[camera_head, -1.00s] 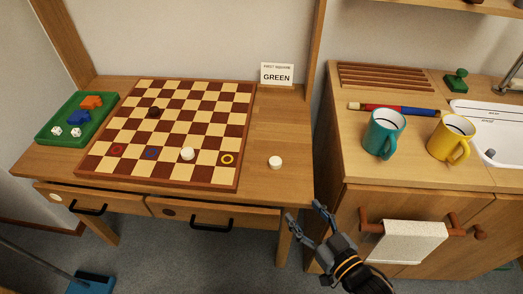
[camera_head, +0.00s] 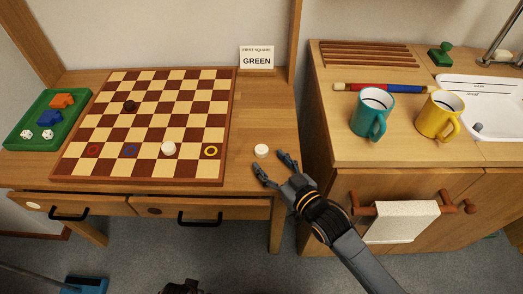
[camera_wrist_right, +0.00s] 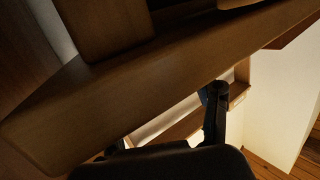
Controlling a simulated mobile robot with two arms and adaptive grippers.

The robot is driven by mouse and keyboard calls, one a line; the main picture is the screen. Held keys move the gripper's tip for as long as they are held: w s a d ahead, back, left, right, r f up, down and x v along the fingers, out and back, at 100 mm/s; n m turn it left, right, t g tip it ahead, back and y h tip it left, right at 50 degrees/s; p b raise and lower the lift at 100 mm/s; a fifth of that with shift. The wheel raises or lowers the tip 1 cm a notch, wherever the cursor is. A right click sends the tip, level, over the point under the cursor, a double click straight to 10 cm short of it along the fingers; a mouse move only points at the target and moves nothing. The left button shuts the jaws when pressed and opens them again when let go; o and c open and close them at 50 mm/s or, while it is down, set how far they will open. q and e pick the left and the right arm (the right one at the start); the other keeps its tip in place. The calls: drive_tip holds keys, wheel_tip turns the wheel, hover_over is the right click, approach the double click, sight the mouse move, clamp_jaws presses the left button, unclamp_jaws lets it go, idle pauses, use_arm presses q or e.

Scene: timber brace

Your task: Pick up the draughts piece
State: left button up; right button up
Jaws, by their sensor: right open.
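A white draughts piece (camera_head: 261,151) lies on the bare wood of the table, right of the checkered board (camera_head: 229,130). The right wrist view shows a dark finger (camera_wrist_right: 215,105) by a wooden edge, and no piece. A dark shape at the bottom of the head view may be my left gripper; its jaws are unclear.
A sign reading GREEN (camera_head: 257,57) stands at the table's back. A green tray (camera_head: 15,141) with dice and blocks is at left. The counter at right holds a teal mug (camera_head: 368,120) and a yellow mug (camera_head: 433,122). Drawers with black handles are under the table edge.

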sight(263, 151)
drive_tip(key=x, duration=0.4)
drive_tip(key=shift+w+d+r, duration=0.1)
drive_tip(key=shift+w+r, duration=0.1)
drive_tip(key=shift+r, duration=0.1)
drive_tip(key=c, duration=1)
use_arm(q)
drive_tip(key=shift+w+r, duration=0.55)
drive_tip(key=shift+r, duration=0.3)
use_arm(e)
drive_tip(key=shift+o, duration=0.2)
drive_tip(key=shift+r, duration=0.6)
drive_tip(key=shift+s+d+r, duration=0.2)
use_arm(q)
drive_tip(key=s+f+p, duration=0.1)
drive_tip(key=s+f, duration=0.3)
drive_tip(key=f, duration=0.1)
drive_tip(key=shift+s+a+p, duration=0.15)
drive_tip(key=shift+a+p, duration=0.1)
drive_tip(key=shift+p, duration=0.1)
use_arm(e)
drive_tip(key=f+v, duration=0.2)
drive_tip(key=v, duration=1.5)
drive_tip(key=shift+s+d+f, duration=0.15)
drive_tip(key=shift+s+f, duration=0.15)
